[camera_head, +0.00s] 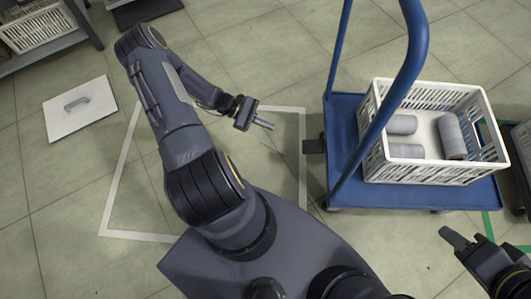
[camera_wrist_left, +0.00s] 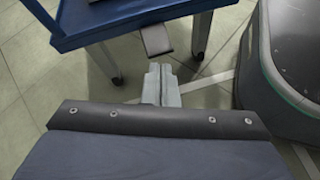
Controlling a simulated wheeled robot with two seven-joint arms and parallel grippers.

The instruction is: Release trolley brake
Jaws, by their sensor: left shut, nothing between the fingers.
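The blue trolley (camera_head: 342,112) stands right of centre, its tall blue handle (camera_head: 340,55) rising at the near left side. A dark flat brake pedal (camera_head: 313,146) sticks out from the left edge of its deck. In the left wrist view the pedal (camera_wrist_left: 157,40) hangs at the deck's edge, just beyond my fingertips in the picture. My left gripper (camera_head: 266,124) is shut and empty, left of the pedal and apart from it; its fingers (camera_wrist_left: 162,72) point towards the trolley. My right gripper (camera_head: 452,238) is at the lower right, in front of the trolley; its finger gap is unclear.
A white crate (camera_head: 375,153) with several grey bobbins (camera_head: 452,137) sits on the trolley. A white floor outline (camera_head: 120,180) surrounds much of my left arm's area. A white panel with a handle (camera_head: 80,118) lies at the left. The floor between gripper and trolley is clear.

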